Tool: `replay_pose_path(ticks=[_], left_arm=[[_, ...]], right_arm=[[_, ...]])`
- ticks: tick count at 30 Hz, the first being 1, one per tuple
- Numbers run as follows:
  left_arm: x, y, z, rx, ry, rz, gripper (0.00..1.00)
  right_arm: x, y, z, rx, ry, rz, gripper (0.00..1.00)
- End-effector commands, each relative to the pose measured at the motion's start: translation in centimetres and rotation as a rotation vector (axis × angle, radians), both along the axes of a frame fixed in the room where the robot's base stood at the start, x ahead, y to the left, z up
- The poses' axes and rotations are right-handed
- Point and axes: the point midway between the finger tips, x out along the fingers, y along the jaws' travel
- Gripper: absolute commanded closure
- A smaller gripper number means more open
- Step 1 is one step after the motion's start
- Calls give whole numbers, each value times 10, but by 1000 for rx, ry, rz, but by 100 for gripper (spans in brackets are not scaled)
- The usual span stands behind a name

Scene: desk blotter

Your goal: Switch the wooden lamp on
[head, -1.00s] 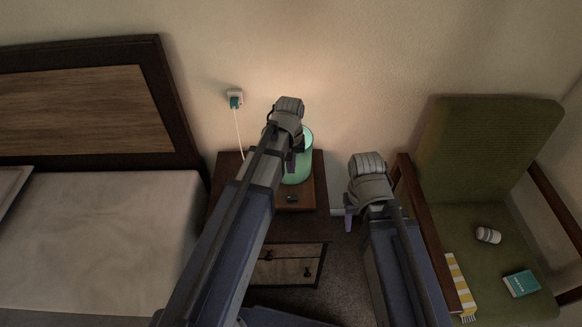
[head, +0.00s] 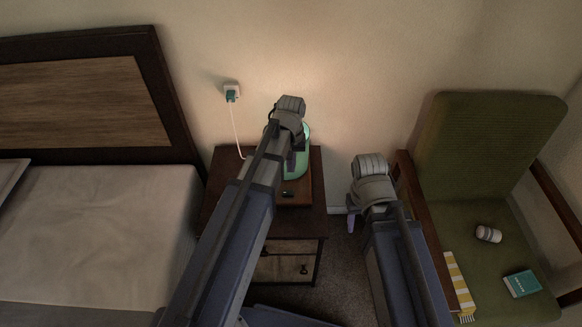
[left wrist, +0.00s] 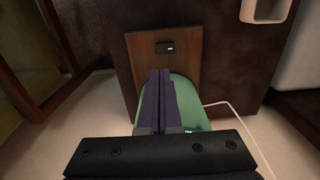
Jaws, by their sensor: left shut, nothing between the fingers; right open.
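The lamp has a green shade (head: 304,160) and a flat wooden base (head: 300,200), and it stands on the nightstand. A small black switch (head: 288,194) lies on the front part of the base; it also shows in the left wrist view (left wrist: 165,47). My left gripper (head: 290,166) is shut and empty, above the lamp, and hides part of the shade. In the left wrist view its fingers (left wrist: 158,76) overlap the green shade and point toward the switch, with a visible gap. My right gripper (head: 351,222) is open and empty, right of the nightstand.
The dark nightstand (head: 222,187) stands between a bed (head: 110,235) and a green armchair (head: 490,150).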

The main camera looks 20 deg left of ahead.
Motion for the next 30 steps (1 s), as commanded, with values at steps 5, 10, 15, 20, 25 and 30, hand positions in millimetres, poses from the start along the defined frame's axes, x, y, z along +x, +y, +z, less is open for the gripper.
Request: replay_pose_path(ticks=[5,10,15,20,25,30], left_arm=[[0,0,-32,0,0,0,100],[0,0,-56,0,0,0,100],[0,0,-80,0,0,0,100],[0,0,-102,0,0,0,100],[0,0,-116,0,0,0,100],[0,0,-118,0,0,0,100]], right_arm=[[0,0,-32,0,0,0,50],[0,0,-56,0,0,0,50],[0,0,-80,0,0,0,50],[0,0,-102,0,0,0,50],[0,0,-116,0,0,0,50],[0,0,-118,0,0,0,50]])
